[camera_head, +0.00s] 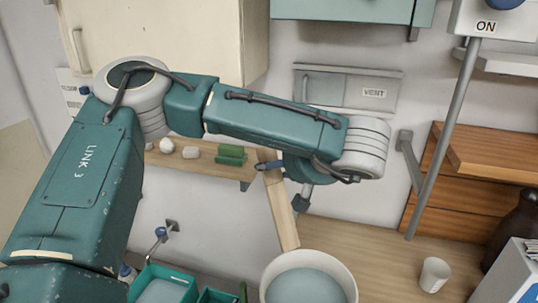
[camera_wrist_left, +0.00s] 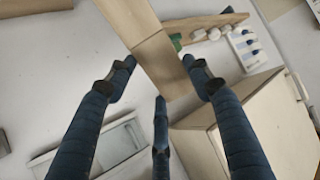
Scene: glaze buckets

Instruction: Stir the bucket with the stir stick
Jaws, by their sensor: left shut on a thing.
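My left gripper (camera_head: 286,182) is shut on the wooden stir stick (camera_head: 284,218), a long flat pale bar held slanted. In the left wrist view the stick (camera_wrist_left: 157,48) lies between the fingers of the gripper (camera_wrist_left: 159,78). The bucket (camera_head: 351,279), a cream round tub with grey-blue glaze inside, stands at the bottom of the head view, its lower part cut off. The stick's lower end meets the bucket's far rim in the picture. I cannot tell whether it is behind the rim or above it. My right gripper is not in view.
A wall shelf (camera_head: 215,168) with small samples is behind the stick. A white cup (camera_head: 434,274) stands right of the bucket, with a dark bottle (camera_head: 514,232) beyond. Green trays (camera_head: 163,285) are at left. A grey pole (camera_head: 441,145) rises at right. Bare counter lies between bucket and cup.

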